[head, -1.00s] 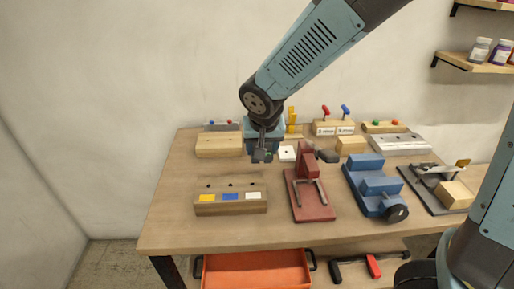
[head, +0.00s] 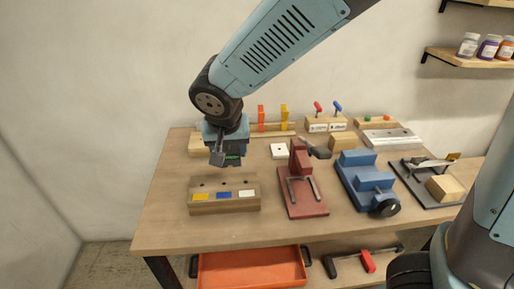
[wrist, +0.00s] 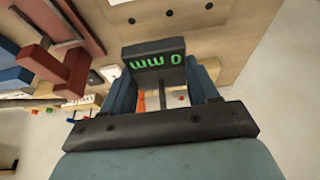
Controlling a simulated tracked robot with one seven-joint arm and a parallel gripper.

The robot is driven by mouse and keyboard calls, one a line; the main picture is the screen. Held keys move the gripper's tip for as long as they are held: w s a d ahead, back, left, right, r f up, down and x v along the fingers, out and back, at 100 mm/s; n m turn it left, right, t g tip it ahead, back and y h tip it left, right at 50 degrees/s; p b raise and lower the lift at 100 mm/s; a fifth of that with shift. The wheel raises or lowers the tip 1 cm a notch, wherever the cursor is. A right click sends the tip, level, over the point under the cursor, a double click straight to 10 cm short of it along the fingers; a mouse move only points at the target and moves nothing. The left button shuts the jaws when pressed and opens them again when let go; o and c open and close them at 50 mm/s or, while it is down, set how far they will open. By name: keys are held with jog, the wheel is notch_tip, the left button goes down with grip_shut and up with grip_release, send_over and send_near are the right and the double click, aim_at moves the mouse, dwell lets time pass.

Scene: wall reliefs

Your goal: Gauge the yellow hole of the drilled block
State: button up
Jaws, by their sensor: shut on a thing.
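The drilled block (head: 224,208) is a wooden block near the table's front left. Its front has yellow (head: 201,197), blue and white labels, with a dark hole above each. The yellow hole (head: 201,185) is the leftmost. My gripper (head: 228,155) is shut on a dark gauge (head: 233,159), above and behind the block, apart from it. In the wrist view the gauge (wrist: 153,54) shows a green, upside-down "0 mm" between my blue fingers. The block's holes (wrist: 169,12) show at the top of that view. I cannot make out the gauge's measuring tip.
A red vise-like fixture (head: 302,190) and a blue one (head: 368,185) stand right of the block. A white piece with a hole (head: 279,151) lies behind. An orange drawer or tray (head: 250,268) is below the tabletop. Bare table surrounds the block's left and front.

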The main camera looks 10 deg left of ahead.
jog(key=shift+s+a+f, duration=0.35)
jog(key=shift+a+f, duration=0.6)
jog(key=shift+a, duration=0.35)
jog(key=shift+s+a+f, duration=0.35)
jog(key=shift+a+f, duration=0.55)
jog(key=shift+a, duration=0.45)
jog(key=shift+s+a+f, duration=0.35)
jog(key=shift+a+f, duration=0.6)
jog(key=shift+a, duration=0.35)
jog(key=shift+f, duration=0.7)
jog(key=o, duration=1.2)
jog(key=shift+o, duration=0.2)
jog(key=shift+s, duration=0.1)
